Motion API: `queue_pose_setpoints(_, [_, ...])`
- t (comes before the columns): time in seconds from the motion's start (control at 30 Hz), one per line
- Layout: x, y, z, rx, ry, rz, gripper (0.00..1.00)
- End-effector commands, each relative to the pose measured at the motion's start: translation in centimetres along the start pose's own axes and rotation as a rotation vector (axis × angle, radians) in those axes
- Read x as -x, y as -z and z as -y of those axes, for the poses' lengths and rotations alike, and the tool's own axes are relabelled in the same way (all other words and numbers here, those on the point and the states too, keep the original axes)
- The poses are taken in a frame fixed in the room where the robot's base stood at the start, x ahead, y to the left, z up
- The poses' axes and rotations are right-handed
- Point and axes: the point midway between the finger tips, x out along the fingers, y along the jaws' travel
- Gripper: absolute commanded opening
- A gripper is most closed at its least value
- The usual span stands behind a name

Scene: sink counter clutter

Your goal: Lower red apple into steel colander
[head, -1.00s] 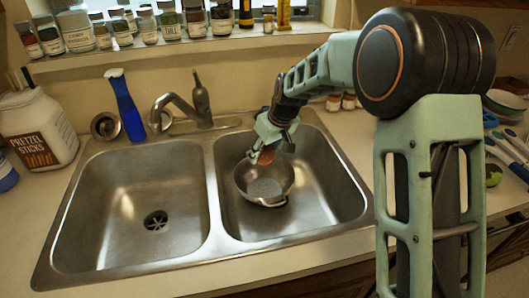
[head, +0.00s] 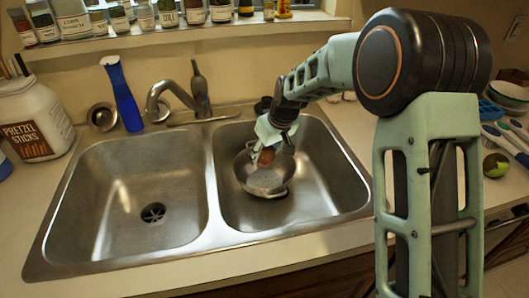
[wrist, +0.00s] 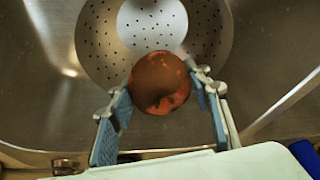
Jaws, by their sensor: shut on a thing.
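The red apple (wrist: 160,84) is between the two fingers of my gripper (wrist: 162,105) in the wrist view. It also shows as a small reddish shape (head: 266,156) in the head view, partly hidden by my gripper (head: 268,148). My gripper is shut on the apple and holds it over the steel colander. In the head view the colander (head: 265,182) sits in the right sink basin. The gap between apple and colander floor is hard to judge.
The right basin (head: 335,185) surrounds the colander, with its walls close by. The left basin (head: 110,190) is empty. The faucet (head: 175,95) and a blue bottle (head: 123,98) stand behind the sink. A pretzel jar (head: 30,125) stands at the left.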

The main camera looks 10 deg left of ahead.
Motion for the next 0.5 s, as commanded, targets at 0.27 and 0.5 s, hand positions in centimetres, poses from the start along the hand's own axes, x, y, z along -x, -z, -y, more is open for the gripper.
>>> queue_pose_setpoints(0.27, [-1.5, -0.6, 0.0, 0.000, 0.000, 0.000, 0.17])
queue_pose_setpoints(0.5, [-2.6, -1.1, 0.0, 0.000, 0.001, 0.000, 0.17])
